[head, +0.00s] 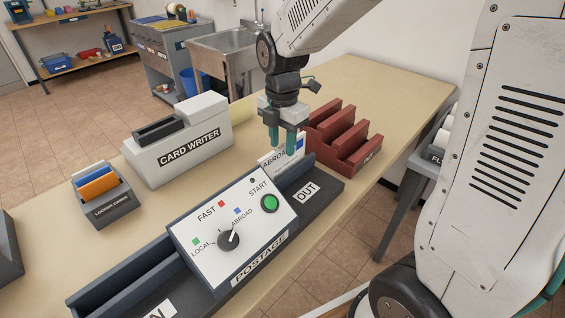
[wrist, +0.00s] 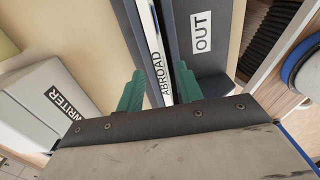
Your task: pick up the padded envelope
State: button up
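A white envelope marked ABROAD (head: 270,161), with a blue patch, stands on edge in the channel at the OUT end of the postage machine (head: 225,235). It is the only envelope I see, and I cannot tell if it is padded. Its lower part is hidden by the machine. My gripper (head: 282,144) points down over it with green fingers apart. In the wrist view the envelope's narrow top edge (wrist: 155,52) runs between the fingers of my gripper (wrist: 160,72). A gap shows beside the left finger; contact at the right finger is unclear.
A card writer (head: 180,145) and a box of locker cards (head: 103,193) stand to the left. A red slotted rack (head: 345,138) stands close right of my gripper. The OUT plate (head: 308,193) is bare. The table (head: 385,85) is clear behind the rack.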

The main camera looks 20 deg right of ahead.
aim_at(283, 163)
notch_tip(283, 163, down, 4)
jog(key=shift+s+d+r, duration=0.1)
jog(key=shift+r, duration=0.1)
grip_shut()
jog(key=shift+r, duration=0.1)
